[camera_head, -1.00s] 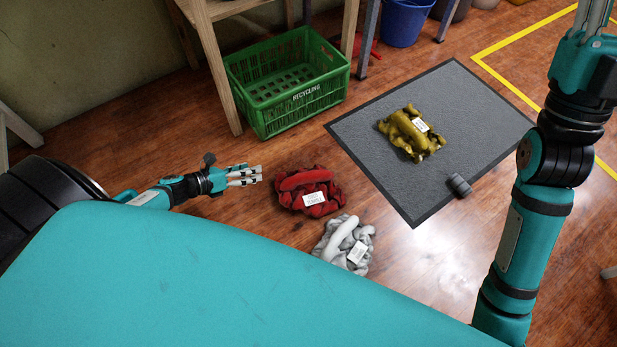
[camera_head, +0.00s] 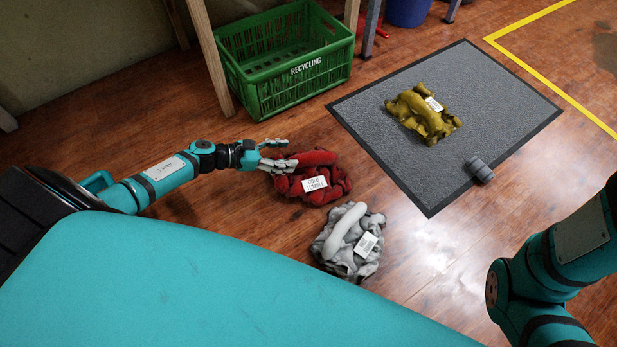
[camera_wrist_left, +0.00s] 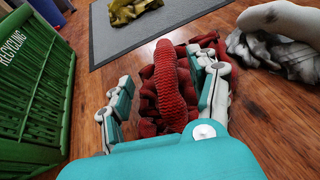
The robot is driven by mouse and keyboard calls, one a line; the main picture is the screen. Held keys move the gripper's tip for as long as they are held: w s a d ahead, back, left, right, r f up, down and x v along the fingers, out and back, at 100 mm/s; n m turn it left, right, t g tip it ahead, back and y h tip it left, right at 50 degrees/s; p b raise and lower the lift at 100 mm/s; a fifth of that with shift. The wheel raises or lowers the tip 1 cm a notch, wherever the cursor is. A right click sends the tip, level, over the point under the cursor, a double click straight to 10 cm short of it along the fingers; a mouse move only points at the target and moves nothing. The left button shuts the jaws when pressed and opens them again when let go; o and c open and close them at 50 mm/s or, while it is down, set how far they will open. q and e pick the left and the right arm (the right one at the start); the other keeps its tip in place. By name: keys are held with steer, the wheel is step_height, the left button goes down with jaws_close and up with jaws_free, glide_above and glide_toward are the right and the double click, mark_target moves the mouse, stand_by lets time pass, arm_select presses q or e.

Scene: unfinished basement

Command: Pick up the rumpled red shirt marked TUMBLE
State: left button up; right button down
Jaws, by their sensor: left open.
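The rumpled red shirt (camera_head: 325,183) lies on the wooden floor, with a white tag reading COLD TUMBLE on top. My left gripper (camera_head: 278,154) is open at the shirt's left end, its fingers spread. In the left wrist view the red shirt (camera_wrist_left: 167,85) shows between the open fingers of the left gripper (camera_wrist_left: 165,100), a thick roll of cloth running away from the palm. I cannot tell whether the fingers touch the cloth. My right arm is at the lower right of the head view; its gripper is out of frame.
A grey-white shirt (camera_head: 352,262) with a tag lies close in front of the red one. A yellow shirt (camera_head: 418,118) and a small dark roll (camera_head: 480,170) rest on the grey mat (camera_head: 450,75). A green RECYCLING crate (camera_head: 290,88) stands behind, left of the mat.

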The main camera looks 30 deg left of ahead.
mark_target(304, 156)
arm_select(q)
steer(key=shift+x, duration=0.85)
steer(key=b+x, duration=0.3)
steer(key=x, duration=0.1)
steer(key=shift+s+d+f, duration=0.1)
steer(key=shift+s+f, duration=0.05)
steer(key=shift+f, duration=0.1)
steer(key=shift+w+d+f+b, duration=0.15)
steer(key=shift+w+d+b, duration=0.2)
steer(key=shift+d+b, duration=0.05)
jaws_close()
